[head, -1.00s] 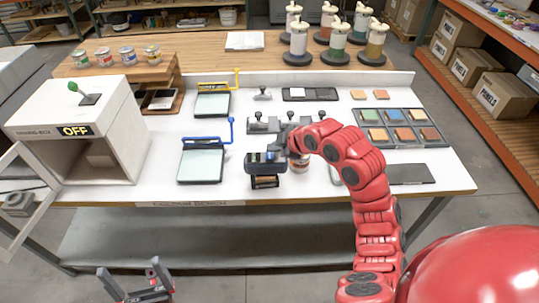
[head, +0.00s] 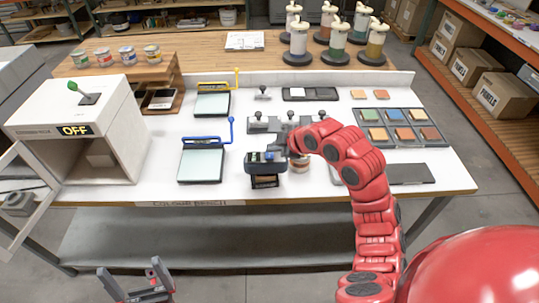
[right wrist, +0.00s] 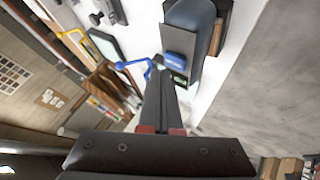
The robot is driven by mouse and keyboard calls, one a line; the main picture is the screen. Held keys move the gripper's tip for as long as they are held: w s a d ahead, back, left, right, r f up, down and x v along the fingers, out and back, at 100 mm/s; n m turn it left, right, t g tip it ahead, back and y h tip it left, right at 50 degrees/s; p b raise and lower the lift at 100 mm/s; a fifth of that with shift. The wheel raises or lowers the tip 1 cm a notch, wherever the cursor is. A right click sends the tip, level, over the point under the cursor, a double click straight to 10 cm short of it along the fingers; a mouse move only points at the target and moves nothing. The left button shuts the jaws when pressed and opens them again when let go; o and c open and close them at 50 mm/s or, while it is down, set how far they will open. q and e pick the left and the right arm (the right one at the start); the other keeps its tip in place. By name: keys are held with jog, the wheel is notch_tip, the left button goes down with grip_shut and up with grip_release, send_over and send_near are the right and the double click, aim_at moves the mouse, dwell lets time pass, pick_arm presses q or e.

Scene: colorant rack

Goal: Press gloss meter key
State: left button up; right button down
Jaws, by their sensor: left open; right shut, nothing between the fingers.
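The gloss meter (head: 262,168) is a dark, rounded device near the front edge of the white bench, over a wood-toned panel. In the right wrist view the gloss meter (right wrist: 192,28) shows a blue key (right wrist: 175,60) and a small dark display with green marks (right wrist: 180,81). My right gripper (head: 278,154) is shut and empty, with its fingertips (right wrist: 163,76) close beside the key and display. I cannot tell whether they touch. My left gripper (head: 135,277) is open and empty, low in front of the bench.
A tray of colour swatches (head: 400,142) is at right. Dark knobbed weights stand behind the meter.

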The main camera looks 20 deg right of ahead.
aim_at(274, 157)
jog(key=shift+f+b, duration=0.3)
jog(key=shift+f, duration=0.05)
jog(key=shift+f+b, duration=0.4)
jog(key=shift+b, duration=0.05)
dwell(0.4)
jog(key=shift+r, duration=0.8)
jog(key=shift+r+p, duration=0.8)
jog(key=shift+r, duration=1.75)
jog(key=shift+s+f, duration=0.1)
